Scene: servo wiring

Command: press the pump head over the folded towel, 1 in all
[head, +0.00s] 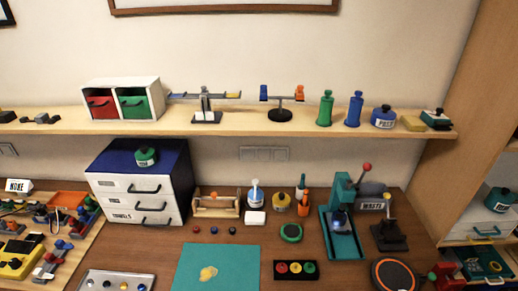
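A small bottle with a pale blue body and a white top (255,186) stands upright at the back of the desk, right of the wooden rack. It looks like the pump. A small white block (255,217), which looks like the folded towel, lies on the desk directly in front of the bottle. I cannot tell whether the two touch, or which way any spout points. Neither of my grippers shows in the head view.
A teal mat (230,268) with a yellow patch lies in front. A teal press (341,225) stands to the right, and a drawer cabinet (115,212) to the left. A yellow pot (280,203) and orange bottles stand close right of the pump.

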